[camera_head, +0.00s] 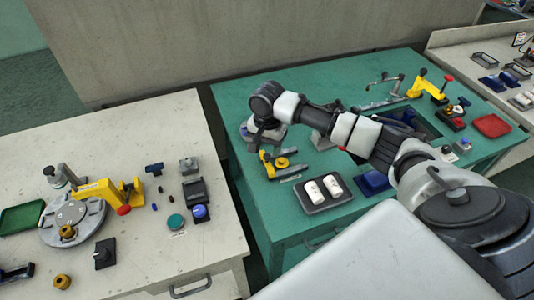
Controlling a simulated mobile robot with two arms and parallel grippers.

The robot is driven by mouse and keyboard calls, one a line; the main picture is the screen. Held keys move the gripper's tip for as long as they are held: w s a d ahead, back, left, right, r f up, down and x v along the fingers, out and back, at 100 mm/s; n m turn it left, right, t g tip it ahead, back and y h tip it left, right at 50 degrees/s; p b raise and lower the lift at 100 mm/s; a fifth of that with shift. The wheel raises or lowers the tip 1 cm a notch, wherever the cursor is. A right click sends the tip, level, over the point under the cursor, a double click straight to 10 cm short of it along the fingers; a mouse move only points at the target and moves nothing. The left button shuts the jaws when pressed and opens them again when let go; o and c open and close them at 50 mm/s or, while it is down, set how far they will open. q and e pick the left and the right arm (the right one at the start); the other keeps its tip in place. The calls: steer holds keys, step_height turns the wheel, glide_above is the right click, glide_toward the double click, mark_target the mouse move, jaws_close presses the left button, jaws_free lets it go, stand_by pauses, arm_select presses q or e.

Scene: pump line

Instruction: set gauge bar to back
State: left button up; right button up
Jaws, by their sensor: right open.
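My right arm reaches in from the right over the green table (230,98). Its gripper (262,146) points down at the table's left side, open, close above or beside a small yellow fixture (265,162) with a round yellow knob. Whether the fingers touch the fixture is too small to tell. Short grey and dark bars (287,171) lie beside it. I cannot tell for sure which part is the gauge bar. A round base behind the gripper is partly hidden by it. My left gripper is not in view.
A dark tray (314,206) with two white cylinders lies in front of the fixture, with a blue block (373,182) to its right. A red tray (491,125) stands at the far right. The pale left table (213,240) holds a round plate (87,230) and a yellow clamp (98,189).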

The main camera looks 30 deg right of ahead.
mark_target(267, 154)
steer(key=shift+f, duration=1.95)
jaws_close()
